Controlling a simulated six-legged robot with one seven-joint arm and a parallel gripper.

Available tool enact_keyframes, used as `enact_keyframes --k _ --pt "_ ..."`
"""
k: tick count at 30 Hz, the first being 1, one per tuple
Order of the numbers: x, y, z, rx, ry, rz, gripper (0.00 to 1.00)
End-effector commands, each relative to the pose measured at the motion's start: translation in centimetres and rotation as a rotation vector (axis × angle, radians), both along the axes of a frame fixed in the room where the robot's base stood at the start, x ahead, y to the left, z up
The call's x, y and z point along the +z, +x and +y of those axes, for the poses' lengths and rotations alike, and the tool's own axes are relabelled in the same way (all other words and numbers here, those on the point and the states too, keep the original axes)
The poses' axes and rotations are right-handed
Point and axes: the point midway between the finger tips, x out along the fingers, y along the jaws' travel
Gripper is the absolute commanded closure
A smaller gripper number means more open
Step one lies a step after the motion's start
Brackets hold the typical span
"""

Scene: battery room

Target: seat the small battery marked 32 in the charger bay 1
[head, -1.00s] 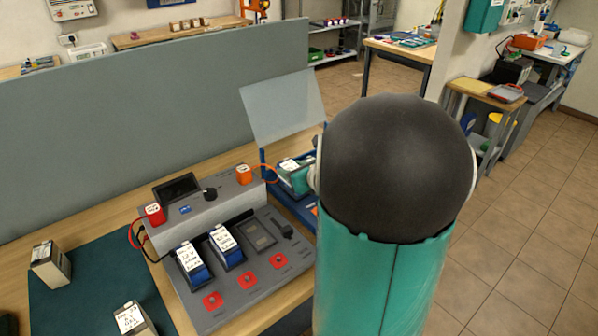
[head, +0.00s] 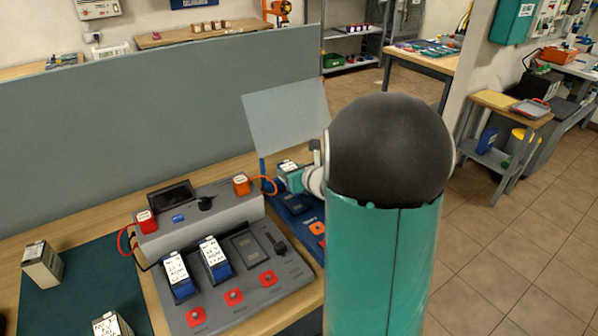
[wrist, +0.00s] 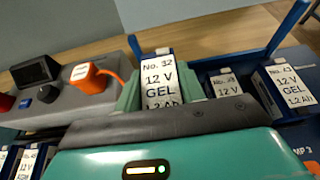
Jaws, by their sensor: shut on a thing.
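The small battery marked 32 (wrist: 160,82) is between the teal fingers of my gripper (wrist: 160,96) in the wrist view, its white label up. In the head view my gripper (head: 297,181) holds this battery (head: 286,166) above a blue rack (head: 292,203), right of the charger. The grey charger (head: 218,206) has three bays in a row. The left and middle bays hold blue batteries (head: 178,276) (head: 214,258); the right bay (head: 246,245) is empty. I cannot read any bay number. My arm hides part of the rack.
Two more labelled batteries (wrist: 226,86) (wrist: 286,86) stand right of the held one. A clear raised panel (head: 288,118) is behind the rack. An orange plug with a cable (head: 241,184) is on the charger's right end. Other batteries (head: 41,265) stand at left on a dark mat (head: 75,283).

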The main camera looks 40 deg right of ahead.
Motion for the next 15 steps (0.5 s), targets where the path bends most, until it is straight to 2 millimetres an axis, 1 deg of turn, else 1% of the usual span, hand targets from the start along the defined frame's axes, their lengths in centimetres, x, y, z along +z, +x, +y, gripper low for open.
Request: enact_keyframes --k 3,8,11,15 --pt "-0.1 0.4 0.2 0.002 0.002 -0.001 1.0" --pt "-0.5 0.5 0.5 0.003 0.003 0.001 1.0" --pt "-1.2 0.5 0.8 0.005 0.004 0.001 1.0" --pt "-2.6 0.5 0.7 0.003 0.004 0.003 1.0"
